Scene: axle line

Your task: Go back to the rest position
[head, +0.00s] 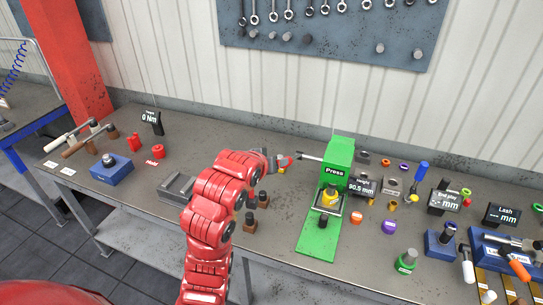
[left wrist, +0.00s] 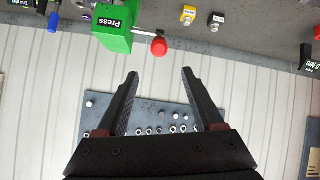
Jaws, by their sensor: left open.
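My left arm, red and segmented, rises from the bottom centre of the head view and bends right over the workbench (head: 130,178). Its left gripper (head: 274,162) is small and partly hidden there, close to the lever of the green press (head: 341,150). In the left wrist view the two dark fingers of the left gripper (left wrist: 160,73) are spread apart with nothing between them. The red lever knob (left wrist: 158,46) of the press (left wrist: 115,24) appears just beyond the fingertips; I cannot tell whether they touch it. My right gripper is in neither view.
A tool board (head: 335,35) hangs on the wall behind the bench. A blue block (head: 109,168) and wrenches lie left. Rings, display stands and a green-based part (head: 405,262) crowd the right. Dark pegs on brown bases (head: 250,222) stand beside my arm.

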